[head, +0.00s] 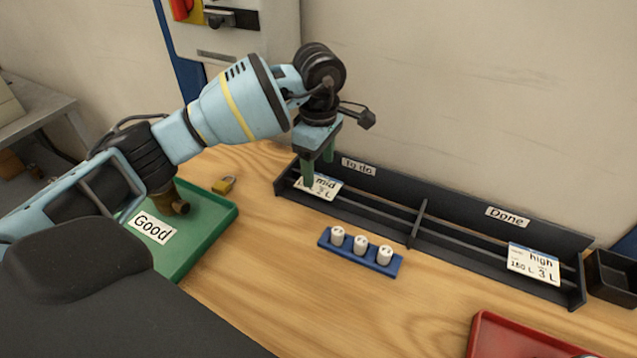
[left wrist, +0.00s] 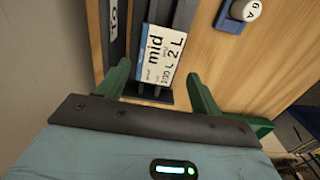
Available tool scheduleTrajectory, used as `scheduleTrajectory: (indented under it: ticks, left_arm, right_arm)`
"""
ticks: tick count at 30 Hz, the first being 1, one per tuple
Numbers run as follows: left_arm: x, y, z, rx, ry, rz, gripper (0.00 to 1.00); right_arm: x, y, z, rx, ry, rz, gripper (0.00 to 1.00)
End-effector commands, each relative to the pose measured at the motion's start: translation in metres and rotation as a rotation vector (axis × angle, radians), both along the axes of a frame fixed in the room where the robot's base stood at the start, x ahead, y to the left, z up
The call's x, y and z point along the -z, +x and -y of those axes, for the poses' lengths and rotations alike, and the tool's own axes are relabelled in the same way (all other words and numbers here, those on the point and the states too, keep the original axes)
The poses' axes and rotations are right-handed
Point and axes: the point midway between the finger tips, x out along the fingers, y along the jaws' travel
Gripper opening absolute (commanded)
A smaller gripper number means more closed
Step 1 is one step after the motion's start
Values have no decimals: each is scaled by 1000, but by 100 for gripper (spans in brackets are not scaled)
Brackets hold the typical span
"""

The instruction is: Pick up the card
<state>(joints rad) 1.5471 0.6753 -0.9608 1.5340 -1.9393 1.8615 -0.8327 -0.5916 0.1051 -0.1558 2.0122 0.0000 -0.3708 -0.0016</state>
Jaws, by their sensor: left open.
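The "mid" card (head: 322,188) stands in the "To do" section at the left end of the black card rack (head: 420,220). A second card, "high" (head: 533,264), stands in the "Done" section at the right. My left gripper (head: 319,169) points down at the "mid" card, its green fingers open. In the left wrist view, the fingers (left wrist: 158,88) lie on either side of the card's near end. My right gripper is not in view.
A red tray (head: 480,335) is at lower right. A black bin (head: 612,272) stands beyond the rack's right end.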

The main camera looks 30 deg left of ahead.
Motion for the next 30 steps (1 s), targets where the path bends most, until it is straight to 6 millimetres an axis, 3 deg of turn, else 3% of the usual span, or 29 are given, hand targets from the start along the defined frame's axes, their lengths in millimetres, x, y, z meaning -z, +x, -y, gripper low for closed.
scheduleTrajectory:
  ticks: [7,16,24,30]
  left_arm:
    - [31,1,-1,0,-1,-1,65]
    - [36,2,-1,0,-1,1,65]
    - [36,2,-1,0,-1,1,32]
    - [36,2,-1,0,-1,1,32]
  right_arm:
    - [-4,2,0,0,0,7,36]
    - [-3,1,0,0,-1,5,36]
    - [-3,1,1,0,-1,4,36]
    - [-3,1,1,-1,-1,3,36]
